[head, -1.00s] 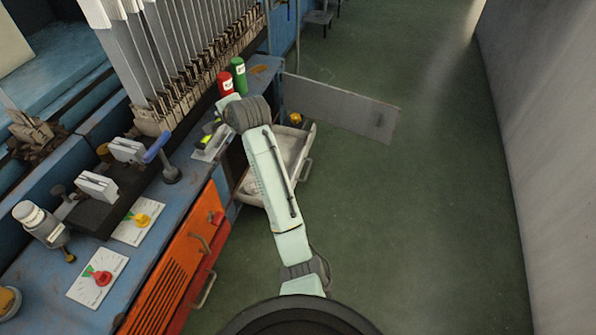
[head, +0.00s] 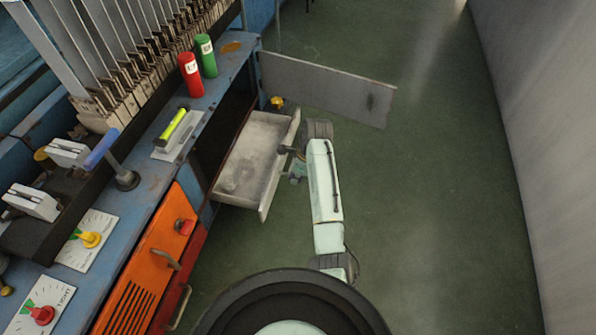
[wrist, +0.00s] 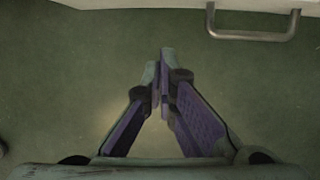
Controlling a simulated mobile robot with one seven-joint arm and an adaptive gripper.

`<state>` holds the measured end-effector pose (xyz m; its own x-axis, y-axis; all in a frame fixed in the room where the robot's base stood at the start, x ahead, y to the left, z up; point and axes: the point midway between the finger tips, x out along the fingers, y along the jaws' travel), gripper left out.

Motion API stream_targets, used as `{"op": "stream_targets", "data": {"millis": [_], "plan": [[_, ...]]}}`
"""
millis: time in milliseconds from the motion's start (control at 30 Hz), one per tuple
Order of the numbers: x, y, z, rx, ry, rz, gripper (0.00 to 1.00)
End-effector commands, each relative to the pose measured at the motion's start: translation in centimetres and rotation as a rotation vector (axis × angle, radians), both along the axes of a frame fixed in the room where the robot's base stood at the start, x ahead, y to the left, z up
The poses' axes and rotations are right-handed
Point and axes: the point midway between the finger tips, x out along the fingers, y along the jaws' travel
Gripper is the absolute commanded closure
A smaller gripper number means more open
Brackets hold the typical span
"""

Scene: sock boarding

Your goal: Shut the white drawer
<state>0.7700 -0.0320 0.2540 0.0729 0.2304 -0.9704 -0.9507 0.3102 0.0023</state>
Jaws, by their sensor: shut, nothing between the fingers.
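The white drawer (head: 250,150) is pulled out from the blue bench, and its inside looks empty apart from some stains. In the wrist view the lower edge of its front shows at the top with a grey bar handle (wrist: 252,37). My gripper (head: 296,172) is just outside the drawer front, on its right side, partly hidden by my arm. In the wrist view my gripper's fingers (wrist: 163,55) are shut with nothing between them. The fingertips are apart from the handle, below and left of it in that picture.
A grey cabinet door (head: 325,88) stands swung open beyond the drawer, reaching over the floor. An orange panel (head: 150,265) with a handle is on the near side. Red (head: 190,75) and green (head: 206,56) cylinders stand on the bench. The green floor at right is clear.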

Motion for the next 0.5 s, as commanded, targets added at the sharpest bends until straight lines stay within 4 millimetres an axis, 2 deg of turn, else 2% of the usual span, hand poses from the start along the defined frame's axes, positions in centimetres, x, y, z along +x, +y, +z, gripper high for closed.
{"op": "stream_targets", "data": {"millis": [33, 133, 300, 500], "plan": [[0.1, 0.2, -1.4, -0.001, 0.001, 0.0, 1.0], [0.3, 0.8, -2.9, -0.001, 0.0, 0.002, 1.0], [1.2, 3.2, -2.5, -0.002, -0.004, 0.004, 1.0], [1.4, 4.4, -2.4, -0.001, -0.002, 0.003, 1.0]]}}
